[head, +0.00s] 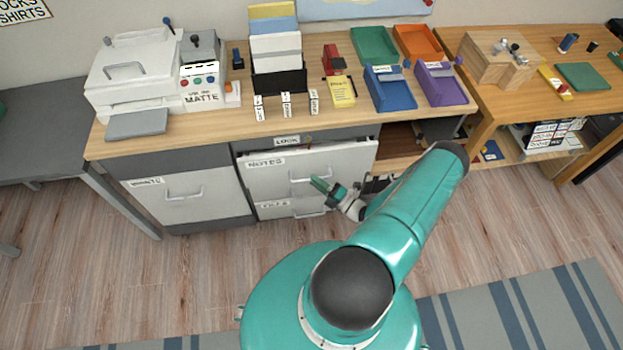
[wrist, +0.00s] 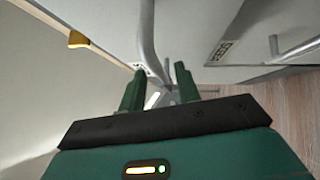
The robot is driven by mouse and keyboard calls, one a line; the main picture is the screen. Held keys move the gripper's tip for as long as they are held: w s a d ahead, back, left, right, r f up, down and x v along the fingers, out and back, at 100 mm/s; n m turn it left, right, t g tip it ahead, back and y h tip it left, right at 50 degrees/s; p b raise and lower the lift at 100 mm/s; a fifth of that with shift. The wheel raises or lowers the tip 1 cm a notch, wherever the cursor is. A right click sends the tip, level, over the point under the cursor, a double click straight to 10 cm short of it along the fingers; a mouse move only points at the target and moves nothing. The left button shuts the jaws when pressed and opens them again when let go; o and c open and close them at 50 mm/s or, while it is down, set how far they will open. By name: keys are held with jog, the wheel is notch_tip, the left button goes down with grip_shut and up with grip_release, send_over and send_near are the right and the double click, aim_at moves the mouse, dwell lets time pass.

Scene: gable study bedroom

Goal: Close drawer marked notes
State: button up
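The drawer marked NOTES (head: 335,160) is the upper white drawer of the middle cabinet in the head view. Its front seems to stand out a little, with a dark gap along its top edge. Its bar handle (wrist: 147,35) shows in the wrist view and runs down toward my fingers. My gripper (head: 320,184) is in front of this drawer, close to its handle. In the wrist view my gripper (wrist: 158,85) has its two green fingers apart, with the handle's end seen near the gap. I cannot tell whether they touch it.
A lower drawer (head: 290,208) with its own handle sits below. A LOCK label (head: 286,140) is above NOTES. A white drawer (head: 195,192) is at left, an open compartment (head: 400,142) at right. The desk top (head: 215,122) overhangs. Wood floor (head: 120,290) in front is clear.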

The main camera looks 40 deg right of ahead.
aim_at(310, 169)
jog(key=shift+x, duration=1.3)
grip_shut()
jog(key=shift+w+d, duration=0.65)
jog(key=shift+w, duration=0.25)
jog(key=shift+w+d, duration=0.6)
jog(key=shift+w, duration=0.3)
jog(key=shift+c, duration=0.3)
grip_release()
jog(key=shift+w+f, duration=0.1)
jog(key=shift+o, duration=0.3)
jog(key=shift+s, duration=0.2)
jog(key=v, duration=1.3)
jog(key=shift+s, duration=0.35)
